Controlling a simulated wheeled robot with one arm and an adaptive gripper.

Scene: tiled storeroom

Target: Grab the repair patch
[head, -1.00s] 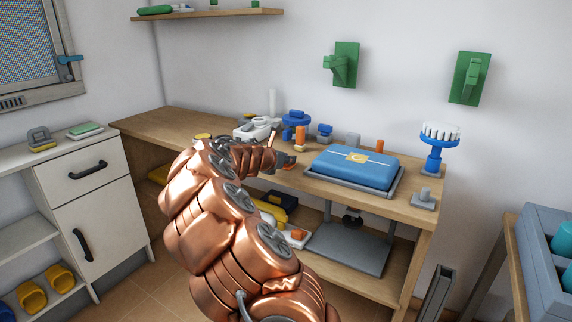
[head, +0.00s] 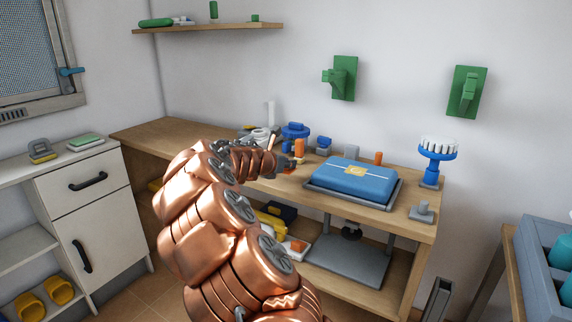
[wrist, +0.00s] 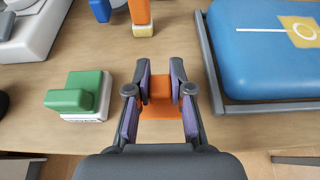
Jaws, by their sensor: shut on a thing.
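The repair patch is an orange piece with a flat base and a raised block (wrist: 160,88), seen in the wrist view. My gripper (wrist: 160,92) is shut on the raised block, one finger pad on each side. The flat base shows below the block between the fingers. In the head view my gripper (head: 285,164) is over the bench's front part, left of the blue case, and mostly hides the patch. I cannot tell whether the patch touches the bench.
A blue case (head: 340,186) with a yellow square lies in a grey tray (wrist: 212,75) right of my gripper. A green-and-white item (wrist: 84,97) stands close on the left. An orange block (wrist: 140,12) stands behind. The wooden bench's (head: 415,234) front edge is near.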

